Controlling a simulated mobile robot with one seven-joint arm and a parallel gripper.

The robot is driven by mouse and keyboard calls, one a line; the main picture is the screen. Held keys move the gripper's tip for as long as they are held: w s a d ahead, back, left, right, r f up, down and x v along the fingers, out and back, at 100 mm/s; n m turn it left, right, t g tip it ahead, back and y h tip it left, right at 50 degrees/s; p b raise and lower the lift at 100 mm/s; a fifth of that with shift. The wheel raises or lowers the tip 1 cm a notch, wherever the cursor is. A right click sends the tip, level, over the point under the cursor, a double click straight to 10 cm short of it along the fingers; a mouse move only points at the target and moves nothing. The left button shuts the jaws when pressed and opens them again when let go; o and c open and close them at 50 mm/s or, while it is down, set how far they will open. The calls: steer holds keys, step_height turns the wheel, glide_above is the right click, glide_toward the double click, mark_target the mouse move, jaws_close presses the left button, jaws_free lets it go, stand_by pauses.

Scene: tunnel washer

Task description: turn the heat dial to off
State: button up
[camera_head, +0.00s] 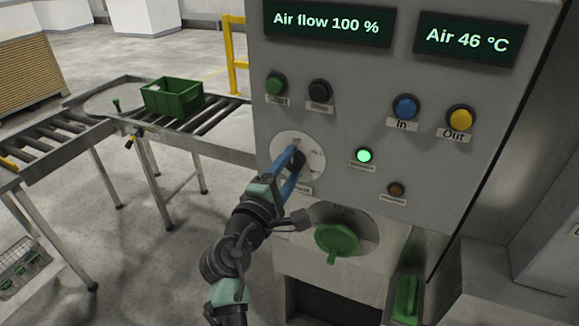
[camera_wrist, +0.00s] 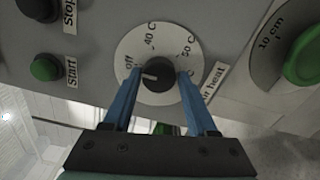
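The heat dial (camera_wrist: 160,72) is a black knob with a white pointer line on a round white scale plate marked off, 40 °C, 50 °C and a partly hidden mark. In the wrist view its pointer points left, close to the "off" mark. It also shows in the head view (camera_head: 297,160), partly hidden by my fingers. My gripper (camera_wrist: 157,76) has its blue fingers on either side of the knob, with the tips beside it. I cannot tell whether they press on it or leave a thin gap. In the head view my gripper (camera_head: 292,163) reaches the panel from the lower left.
The panel carries green (camera_head: 276,84), black (camera_head: 319,91), blue (camera_head: 405,107) and yellow (camera_head: 460,119) buttons. A lit green lamp (camera_head: 364,155) is right of the dial. A green handle (camera_head: 337,240) sits below. A roller conveyor with a green crate (camera_head: 173,97) stands left.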

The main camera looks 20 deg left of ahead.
steer(key=shift+o, duration=1.4)
steer(key=shift+s+f, duration=0.1)
steer(key=shift+s, duration=0.55)
steer(key=s+b, duration=0.4)
steer(key=s, duration=0.7)
steer(key=shift+s+a, duration=0.25)
steer(key=shift+s, duration=0.1)
steer(key=w+d+r+m+t+b, duration=0.1)
steer(key=d+r+m+t+b, duration=0.1)
steer(key=d+r+m, duration=0.55)
steer(key=d+r+m+t+b, duration=0.15)
steer(key=d+r+m, duration=0.3)
steer(key=r, duration=0.65)
steer(key=s+d+r+m+t+b, duration=0.1)
steer(key=s+d+r+m+t, duration=0.5)
steer(key=r, duration=0.7)
steer(key=s+d+m, duration=0.1)
steer(key=s+m, duration=0.1)
steer(key=s, duration=0.1)
steer(key=shift+s+d+y, duration=0.2)
steer(key=shift+d+y, duration=0.05)
steer(key=shift+y, duration=0.05)
